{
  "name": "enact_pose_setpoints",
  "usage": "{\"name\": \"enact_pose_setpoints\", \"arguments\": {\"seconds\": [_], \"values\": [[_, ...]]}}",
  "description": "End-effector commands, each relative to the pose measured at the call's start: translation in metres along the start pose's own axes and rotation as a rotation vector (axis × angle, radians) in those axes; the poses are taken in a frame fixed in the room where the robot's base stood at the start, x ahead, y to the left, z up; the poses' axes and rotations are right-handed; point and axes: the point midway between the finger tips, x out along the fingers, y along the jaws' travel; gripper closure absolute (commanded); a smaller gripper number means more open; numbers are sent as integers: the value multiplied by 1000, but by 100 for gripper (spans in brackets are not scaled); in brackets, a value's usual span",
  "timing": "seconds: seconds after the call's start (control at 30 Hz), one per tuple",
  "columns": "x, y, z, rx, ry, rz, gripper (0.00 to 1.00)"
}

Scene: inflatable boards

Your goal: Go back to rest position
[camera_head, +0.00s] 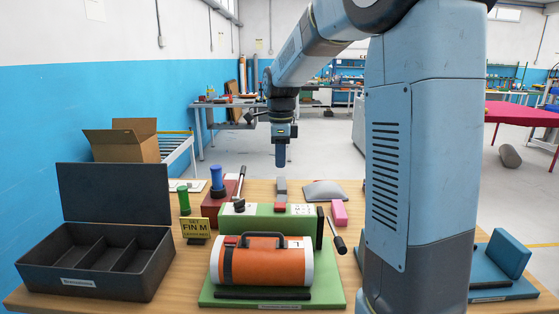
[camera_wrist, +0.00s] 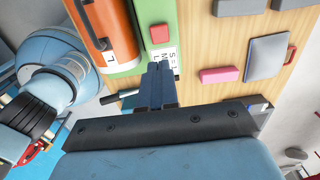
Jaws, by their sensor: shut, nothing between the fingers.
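My gripper (camera_head: 281,155) points straight down above the far part of the wooden table (camera_head: 185,262) in the head view. Its fingers are together, with nothing between them. In the wrist view my gripper (camera_wrist: 160,80) shows as blue fingers close together over the table, near the edge of a green board. An orange cylinder (camera_head: 268,265) with a dark handle lies on the green board (camera_head: 330,285). A green block (camera_head: 250,220) with a red button (camera_head: 280,207) stands behind it.
A black compartment box (camera_head: 95,280) with a raised lid is at the left. A pink block (camera_head: 339,213) and a grey pad (camera_head: 324,191) lie right of centre. Blue boards (camera_head: 505,262) are far right.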

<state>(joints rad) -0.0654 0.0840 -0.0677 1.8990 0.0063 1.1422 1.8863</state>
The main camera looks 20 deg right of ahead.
Motion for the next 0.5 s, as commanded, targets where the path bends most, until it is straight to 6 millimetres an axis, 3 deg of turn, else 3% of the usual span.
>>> {"name": "enact_pose_setpoints", "arguments": {"seconds": [0.27, 0.5], "values": [[-5, 7, -3, -45, -5, -12, 100], [-30, 53, -20, -356, -22, -93, 100]]}}
